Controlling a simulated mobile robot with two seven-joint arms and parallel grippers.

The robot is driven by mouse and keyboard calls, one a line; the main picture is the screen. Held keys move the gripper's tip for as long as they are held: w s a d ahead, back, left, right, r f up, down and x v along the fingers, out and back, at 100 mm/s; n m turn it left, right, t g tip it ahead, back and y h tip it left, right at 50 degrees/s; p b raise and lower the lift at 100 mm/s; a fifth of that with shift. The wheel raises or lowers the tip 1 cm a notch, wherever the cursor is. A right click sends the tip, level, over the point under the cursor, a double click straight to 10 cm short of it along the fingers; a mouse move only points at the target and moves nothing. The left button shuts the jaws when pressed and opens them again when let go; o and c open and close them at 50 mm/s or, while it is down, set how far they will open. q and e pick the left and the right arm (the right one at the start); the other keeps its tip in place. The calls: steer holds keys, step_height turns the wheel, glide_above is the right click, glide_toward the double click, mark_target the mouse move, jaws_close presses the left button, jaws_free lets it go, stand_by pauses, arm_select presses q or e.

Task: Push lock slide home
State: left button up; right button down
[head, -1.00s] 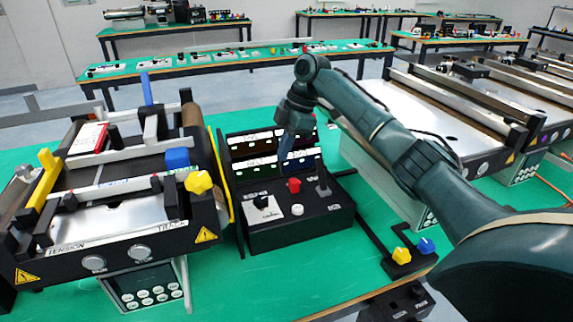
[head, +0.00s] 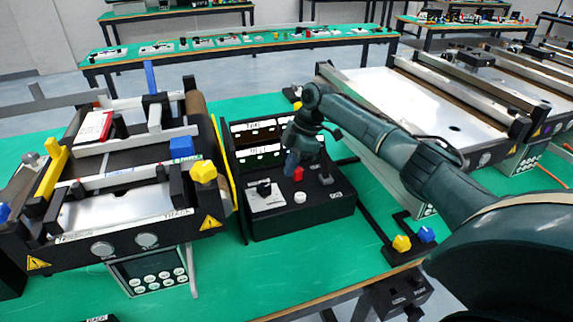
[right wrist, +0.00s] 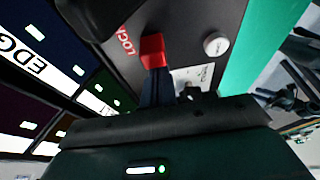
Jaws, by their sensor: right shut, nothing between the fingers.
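The red lock slide (head: 298,174) stands up from the black control box (head: 320,212), near a white round button (head: 300,197). In the right wrist view the red lock slide (right wrist: 152,50) sits beside the red "LOCK" lettering. My right gripper (head: 292,165) is shut and empty, low over the box beside the slide, on its rear side. In the right wrist view the dark fingertips (right wrist: 157,85) end right at the red slide. I cannot tell whether they touch it. The track under the slide is partly hidden. My left gripper is not in view.
A black toggle on a white plate (head: 266,196) and a grey lever (head: 325,172) flank the slide.

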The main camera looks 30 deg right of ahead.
mark_target(300, 168)
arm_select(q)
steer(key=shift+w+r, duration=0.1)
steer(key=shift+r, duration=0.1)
arm_select(e)
steer(key=shift+s+d, duration=0.25)
steer(key=shift+d, duration=0.75)
steer(key=shift+s+d, duration=0.2)
steer(key=shift+d, duration=0.8)
